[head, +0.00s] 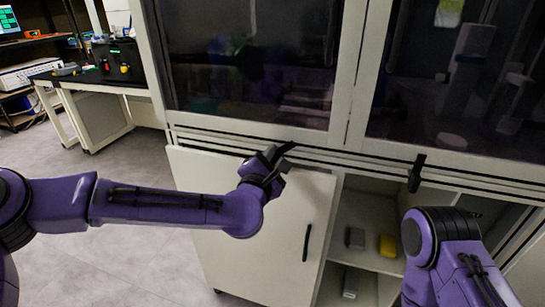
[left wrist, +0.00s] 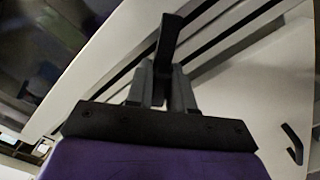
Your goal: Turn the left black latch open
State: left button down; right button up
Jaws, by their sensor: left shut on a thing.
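The left black latch (head: 286,147) is on the pale frame rail below the cabinet's left glass door. In the left wrist view the latch (left wrist: 171,35) rises from between my finger tips. My left gripper (head: 272,170) is shut on the latch, and its fingers (left wrist: 160,80) sit on both sides of its lower part. The gripped part is partly hidden. The right black latch (head: 416,173) hangs straight down on the same rail. My right arm shows at lower right, but its gripper is out of view.
A pale lower cabinet door (head: 250,225) with a black handle (head: 307,243) stands below my left gripper. An open shelf beside it holds a yellow block (head: 387,245) and grey blocks (head: 355,238). A bench (head: 100,80) is at the far left; floor is clear there.

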pick_arm(q)
jog(key=m, duration=0.3)
jog(key=shift+m, duration=0.4)
jog(key=shift+f+m+p, duration=0.15)
jog(key=shift+m+p, duration=0.35)
jog(key=shift+m, duration=1.5)
jog(key=c, duration=1.1)
grip_release()
jog(key=shift+s, duration=0.1)
jog(key=b+v, duration=0.1)
jog(key=v, duration=0.9)
jog(key=shift+s, duration=0.15)
